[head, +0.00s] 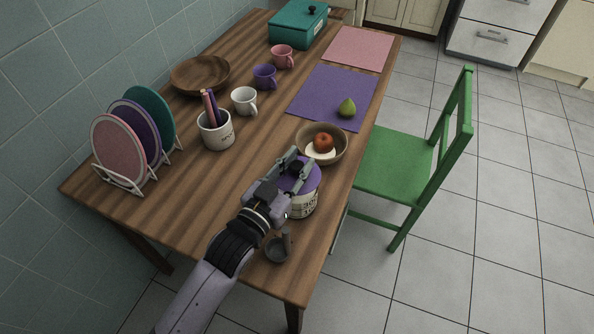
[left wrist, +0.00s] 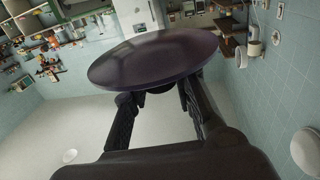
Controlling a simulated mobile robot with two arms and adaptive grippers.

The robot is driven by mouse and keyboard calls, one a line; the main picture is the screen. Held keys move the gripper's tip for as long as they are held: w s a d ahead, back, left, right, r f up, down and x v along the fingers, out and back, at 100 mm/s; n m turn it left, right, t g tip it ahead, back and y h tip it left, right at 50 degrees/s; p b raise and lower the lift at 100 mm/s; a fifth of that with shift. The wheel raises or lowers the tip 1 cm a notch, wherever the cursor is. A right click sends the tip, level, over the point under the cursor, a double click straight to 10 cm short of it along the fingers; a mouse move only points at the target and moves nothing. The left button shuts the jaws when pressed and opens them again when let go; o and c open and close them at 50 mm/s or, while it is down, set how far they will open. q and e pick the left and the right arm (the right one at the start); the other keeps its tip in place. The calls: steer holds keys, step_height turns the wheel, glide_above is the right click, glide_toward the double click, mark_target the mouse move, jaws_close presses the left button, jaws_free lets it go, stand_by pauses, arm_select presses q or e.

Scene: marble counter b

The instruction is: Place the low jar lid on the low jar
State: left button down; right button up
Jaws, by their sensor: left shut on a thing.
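The low jar (head: 303,207) is a pale round jar with dark lettering near the front right edge of the wooden table. The purple low jar lid (head: 309,179) shows over its top in the head view; I cannot tell whether it touches the rim. My left gripper (head: 296,164) is shut on the lid's dark knob. In the left wrist view the lid (left wrist: 155,55) is a dark purple disc beyond the fingers of the gripper (left wrist: 160,95), and no jar shows there. My right gripper is not in view.
A bowl (head: 331,152) with a red fruit stands just beyond the jar. A small grey vessel (head: 278,250) stands in front. A utensil crock (head: 216,132) and plate rack (head: 125,180) are on the left. A green chair (head: 405,170) is beside the table (head: 185,195).

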arm_select(q)
steer(key=shift+f, duration=1.1)
steer(key=shift+f, duration=0.1)
steer(key=c, duration=1.3)
jaws_free()
steer(key=shift+c, duration=0.2)
steer(key=shift+s, duration=0.1)
steer(key=v, duration=0.7)
steer(key=shift+a+b, duration=0.15)
steer(key=shift+b, duration=0.3)
steer(key=shift+s, duration=0.1)
